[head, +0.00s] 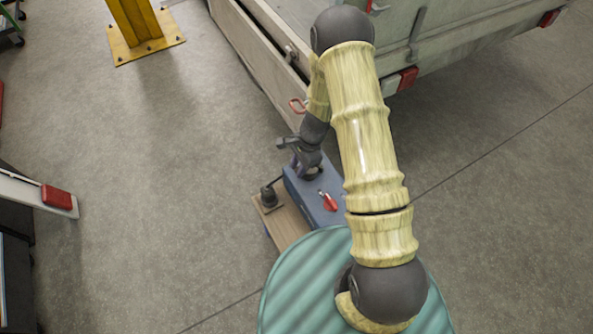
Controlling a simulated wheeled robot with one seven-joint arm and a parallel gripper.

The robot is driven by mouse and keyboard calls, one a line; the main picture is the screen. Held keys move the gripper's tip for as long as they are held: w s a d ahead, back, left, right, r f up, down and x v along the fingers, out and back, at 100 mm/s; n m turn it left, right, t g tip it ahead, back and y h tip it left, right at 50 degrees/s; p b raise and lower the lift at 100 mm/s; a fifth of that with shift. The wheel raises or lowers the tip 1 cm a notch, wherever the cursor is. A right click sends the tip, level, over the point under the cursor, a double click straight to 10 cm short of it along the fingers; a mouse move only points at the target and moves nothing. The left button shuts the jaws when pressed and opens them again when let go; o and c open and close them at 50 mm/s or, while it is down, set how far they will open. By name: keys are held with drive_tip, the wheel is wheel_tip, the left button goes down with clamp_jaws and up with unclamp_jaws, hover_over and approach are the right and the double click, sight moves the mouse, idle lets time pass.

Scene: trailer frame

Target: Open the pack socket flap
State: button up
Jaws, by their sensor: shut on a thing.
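The pack is a blue box (313,196) beside the trailer's corner, partly hidden by my arm. My gripper (296,158) is low over the box's far end, next to a dark round part there. It is shut on what appears to be the pack socket flap, but the flap is too small and too covered by the fingers to tell how far it stands open. A small red-handled part (329,203) sits on top of the box. A black plug-like piece (269,196) stands on a wooden board (287,222) left of the box.
The trailer (470,50) with red lamps fills the top right. A yellow post (140,30) stands at the top left. A pale beam with a red end (57,197) is at the left. The floor between is clear.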

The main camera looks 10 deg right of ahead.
drive_tip(key=shift+d+r, duration=0.1)
drive_tip(key=shift+r, duration=0.3)
drive_tip(key=shift+p+v, duration=1.35)
drive_tip(key=shift+w+d, duration=0.1)
drive_tip(key=shift+d, duration=0.1)
drive_tip(key=shift+w+d+r+p, duration=0.3)
drive_tip(key=shift+d+r+p, duration=0.45)
drive_tip(key=shift+r+p, duration=0.15)
drive_tip(key=shift+d, duration=0.1)
drive_tip(key=shift+w+d+r, duration=0.1)
drive_tip(key=shift+r, duration=0.05)
